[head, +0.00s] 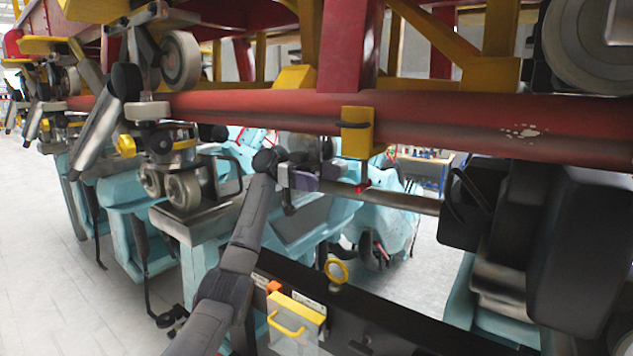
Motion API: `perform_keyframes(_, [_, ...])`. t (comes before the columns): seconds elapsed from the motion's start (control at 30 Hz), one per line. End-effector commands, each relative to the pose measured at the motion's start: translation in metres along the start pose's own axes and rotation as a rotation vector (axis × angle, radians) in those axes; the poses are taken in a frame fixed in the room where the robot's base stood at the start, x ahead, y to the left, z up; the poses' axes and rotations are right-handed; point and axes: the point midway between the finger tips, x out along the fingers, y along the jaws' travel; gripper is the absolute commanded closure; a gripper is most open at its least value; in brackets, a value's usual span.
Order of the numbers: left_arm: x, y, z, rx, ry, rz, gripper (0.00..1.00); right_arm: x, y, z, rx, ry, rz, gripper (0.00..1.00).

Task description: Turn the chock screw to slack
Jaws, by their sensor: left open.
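A yellow block (357,132) sits on the long red tube (240,106) of the train. A thin stem hangs from the block and ends in a small red piece (362,188); this looks like the chock screw, but I cannot be sure. My left gripper (316,174) is open just left of the stem, with its arm rising from the bottom of the picture. It appears apart from the red piece, though the small gap is hard to judge. A grey rod (405,201) runs to the right behind the red piece. My right gripper is not in view.
Light blue stands (115,190) and wheel assemblies (183,190) line the left. A dark beam below carries a yellow-handled box (295,318) and a yellow ring (337,271). Bulky black parts (585,250) crowd the right. Clear floor (60,290) shows at the lower left.

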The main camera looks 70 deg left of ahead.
Motion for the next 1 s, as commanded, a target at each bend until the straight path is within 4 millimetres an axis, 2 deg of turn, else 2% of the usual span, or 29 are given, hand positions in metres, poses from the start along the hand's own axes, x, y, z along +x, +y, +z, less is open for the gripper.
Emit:
perform_keyframes(0.1, [-0.009,0.0,0.0,-0.001,0.001,0.0,0.11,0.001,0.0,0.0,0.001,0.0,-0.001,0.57])
perform_keyframes(0.3, [-0.015,0.0,0.0,-0.001,-0.001,0.001,0.11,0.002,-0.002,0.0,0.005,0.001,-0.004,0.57])
perform_keyframes(0.9, [-0.015,0.0,0.0,-0.001,-0.001,0.001,0.11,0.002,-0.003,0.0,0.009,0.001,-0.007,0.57])
perform_keyframes(1.0, [-0.01,0.001,0.001,0.0,-0.012,0.007,0.11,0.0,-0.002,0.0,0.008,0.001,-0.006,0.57])
